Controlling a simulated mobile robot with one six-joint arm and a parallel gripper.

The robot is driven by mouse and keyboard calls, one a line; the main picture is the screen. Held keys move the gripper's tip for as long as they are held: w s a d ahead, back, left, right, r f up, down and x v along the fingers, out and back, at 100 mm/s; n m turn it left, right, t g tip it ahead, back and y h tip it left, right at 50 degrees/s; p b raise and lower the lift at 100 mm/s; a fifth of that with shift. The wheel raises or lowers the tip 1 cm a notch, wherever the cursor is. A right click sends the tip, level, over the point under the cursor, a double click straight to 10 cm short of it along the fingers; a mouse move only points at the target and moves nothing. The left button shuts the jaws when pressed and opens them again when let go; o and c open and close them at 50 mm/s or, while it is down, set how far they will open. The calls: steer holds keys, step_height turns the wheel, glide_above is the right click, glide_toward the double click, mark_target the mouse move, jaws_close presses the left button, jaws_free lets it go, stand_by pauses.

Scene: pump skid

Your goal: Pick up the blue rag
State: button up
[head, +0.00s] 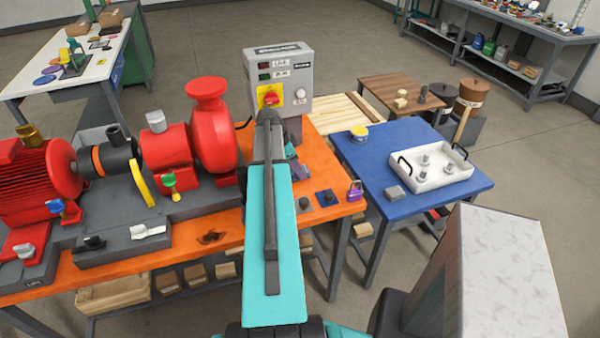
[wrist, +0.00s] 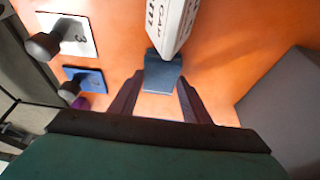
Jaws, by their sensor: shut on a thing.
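The blue rag (wrist: 163,72) shows in the wrist view as a small blue piece between the fingertips, low over the orange bench top (head: 215,238). My gripper (wrist: 160,82) is shut on it, with one dark finger on each side. Part of the rag is hidden between the fingers. In the head view my teal arm reaches across the bench and hides most of the gripper and the rag.
A white lettered block (wrist: 172,25) stands right beside the rag. Knobbed plates, one blue (wrist: 85,80) and one white (wrist: 75,35), lie left of it. A grey control box (head: 278,75) and red pump (head: 210,130) stand nearby. A purple padlock (head: 355,190) sits at right.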

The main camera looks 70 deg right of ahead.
steer(key=shift+r, duration=0.1)
step_height(320, 180, up, 10)
steer(key=b, duration=0.3)
stand_by(0.7)
stand_by(0.4)
